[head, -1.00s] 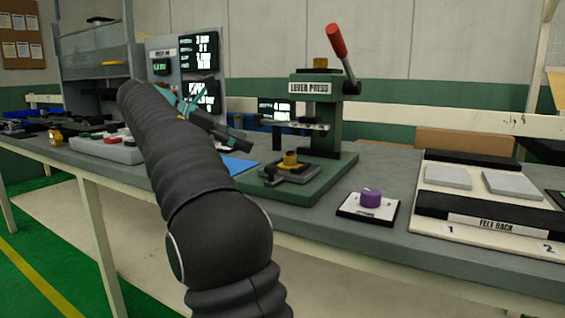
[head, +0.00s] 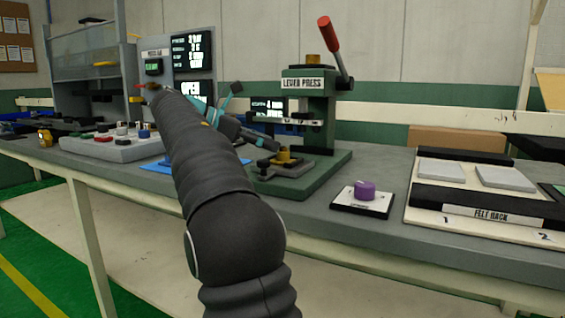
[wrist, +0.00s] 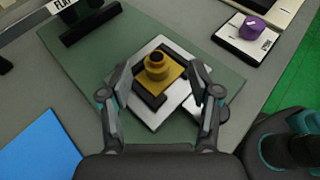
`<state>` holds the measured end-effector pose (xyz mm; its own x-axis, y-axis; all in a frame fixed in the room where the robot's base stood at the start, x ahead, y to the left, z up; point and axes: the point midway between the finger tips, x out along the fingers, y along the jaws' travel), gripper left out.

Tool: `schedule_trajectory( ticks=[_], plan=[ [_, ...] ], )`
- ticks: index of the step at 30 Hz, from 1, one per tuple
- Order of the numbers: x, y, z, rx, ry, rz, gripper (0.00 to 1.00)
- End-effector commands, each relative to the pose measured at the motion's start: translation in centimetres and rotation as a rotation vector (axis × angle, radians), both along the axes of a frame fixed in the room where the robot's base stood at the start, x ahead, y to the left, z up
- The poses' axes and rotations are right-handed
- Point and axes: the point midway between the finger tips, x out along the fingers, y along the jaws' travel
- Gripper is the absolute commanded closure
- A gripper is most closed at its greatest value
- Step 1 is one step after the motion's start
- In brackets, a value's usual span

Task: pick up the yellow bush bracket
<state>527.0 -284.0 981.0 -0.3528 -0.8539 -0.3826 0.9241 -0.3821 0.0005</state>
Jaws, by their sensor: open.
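The yellow bush bracket (wrist: 158,72) has a square base with a round, hollow boss on top. It sits on the pale fixture plate (wrist: 145,108) with dark edge pieces, on the lever press's green base. In the head view the bracket (head: 284,158) stands low under the press. My gripper (wrist: 160,72) is open, with its fingers at left and right of the bracket in the wrist view. No contact with the bracket shows, and the height gap is hard to judge. In the head view my arm hides part of the bench left of the press.
The green lever press (head: 318,110) with a red-handled lever rises behind the bracket. A purple knob (head: 364,189) on a small plate stands to the right, then the felt rack (head: 490,213). A blue mat (wrist: 38,150) lies to the left.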

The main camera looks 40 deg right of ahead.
Motion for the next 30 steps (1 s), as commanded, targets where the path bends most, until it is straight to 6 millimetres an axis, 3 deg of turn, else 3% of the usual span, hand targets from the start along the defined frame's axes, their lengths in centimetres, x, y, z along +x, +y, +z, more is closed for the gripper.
schedule_trajectory(
  ticks=[10, 18, 20, 26, 30],
  plan=[
    [-1.2, -3.9, -1.8, 0.000, 0.001, -0.003, 0.38],
    [-1.4, -4.3, -1.9, 0.000, 0.000, -0.001, 0.38],
    [-1.4, -4.3, -1.8, 0.000, 0.000, -0.001, 0.50],
    [-1.4, -4.3, -1.9, 0.000, 0.000, -0.001, 1.00],
    [-1.4, -4.3, -1.8, 0.000, 0.000, -0.001, 1.00]
  ],
)
